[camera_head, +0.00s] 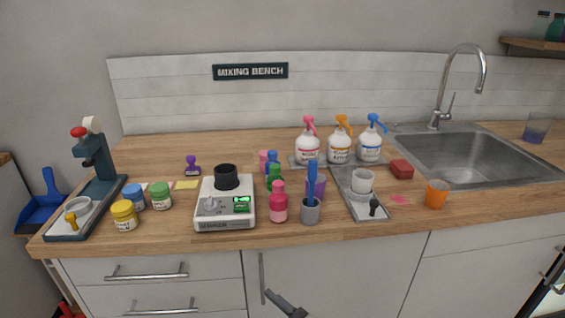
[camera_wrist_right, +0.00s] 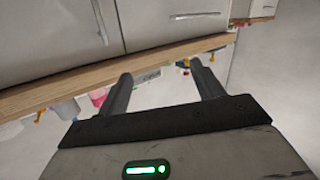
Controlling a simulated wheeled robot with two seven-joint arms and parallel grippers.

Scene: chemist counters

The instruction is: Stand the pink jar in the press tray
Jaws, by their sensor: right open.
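A pink bottle-shaped jar with a pink cap (camera_head: 278,205) stands upright on the counter, just right of the white scale. The press (camera_head: 94,160) with a red knob stands at the far left; its dark base carries a pale tray (camera_head: 88,216) with a ring-shaped dish and a small yellow piece. My right gripper (camera_wrist_right: 161,68) is open and empty in the right wrist view, with the counter edge beyond its fingers. A dark gripper part (camera_head: 285,303) shows at the bottom of the head view, below the counter edge. My left gripper is not in view.
Yellow (camera_head: 124,215), blue and green jars stand between press and scale (camera_head: 225,212). A grey cup (camera_head: 310,212) with a blue-handled tool stands right of the pink jar. Coloured bottles crowd behind it. A grey tray (camera_head: 368,208), orange cup (camera_head: 437,194) and sink lie right.

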